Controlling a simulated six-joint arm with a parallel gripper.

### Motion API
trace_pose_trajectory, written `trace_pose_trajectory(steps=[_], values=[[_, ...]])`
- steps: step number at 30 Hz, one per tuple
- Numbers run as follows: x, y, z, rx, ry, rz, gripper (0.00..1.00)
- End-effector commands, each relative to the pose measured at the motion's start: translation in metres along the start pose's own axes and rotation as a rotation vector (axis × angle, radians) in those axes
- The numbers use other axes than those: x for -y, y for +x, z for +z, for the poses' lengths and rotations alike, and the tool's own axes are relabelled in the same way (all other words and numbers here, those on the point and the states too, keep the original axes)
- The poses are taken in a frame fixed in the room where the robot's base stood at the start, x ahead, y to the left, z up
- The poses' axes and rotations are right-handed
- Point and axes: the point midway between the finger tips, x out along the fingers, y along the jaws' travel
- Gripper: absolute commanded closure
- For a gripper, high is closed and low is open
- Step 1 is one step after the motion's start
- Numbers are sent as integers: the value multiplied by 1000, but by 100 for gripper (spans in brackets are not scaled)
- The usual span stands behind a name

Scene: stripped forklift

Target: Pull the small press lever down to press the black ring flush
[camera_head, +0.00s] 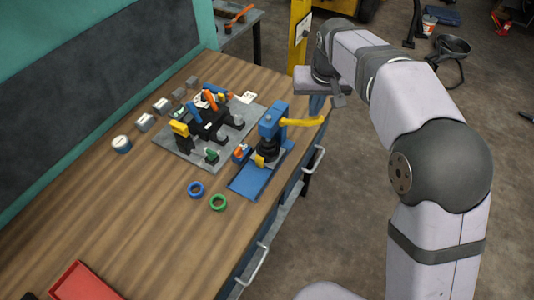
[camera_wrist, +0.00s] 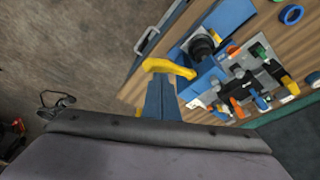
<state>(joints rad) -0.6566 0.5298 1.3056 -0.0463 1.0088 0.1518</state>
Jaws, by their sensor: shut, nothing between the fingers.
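The small press (camera_head: 271,123) is blue, with a flat blue base, and stands near the right edge of the workbench. Its yellow lever (camera_head: 302,121) sticks out to the right, roughly level, past the bench edge. In the wrist view the lever (camera_wrist: 168,67) runs across just beyond my fingertips. My gripper (camera_head: 318,108) is shut and empty, pointing down at the lever's outer end; I cannot tell whether it touches the lever. A dark round part (camera_head: 269,146) sits under the press head and also shows in the wrist view (camera_wrist: 202,45). I cannot make out the black ring separately.
A grey plate (camera_head: 166,143) with a black fixture and coloured parts lies left of the press. A blue ring (camera_head: 196,189) and a green ring (camera_head: 218,202) lie in front. A red tray (camera_head: 84,284) is at the near edge. Drawer handles (camera_head: 314,160) project from the bench side.

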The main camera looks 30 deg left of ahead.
Motion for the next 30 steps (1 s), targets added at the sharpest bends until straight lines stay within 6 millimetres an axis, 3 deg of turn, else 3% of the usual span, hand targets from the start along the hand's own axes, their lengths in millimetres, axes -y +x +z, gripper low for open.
trace_pose_trajectory(steps=[30], values=[[0,41,13,2,0,0,100]])
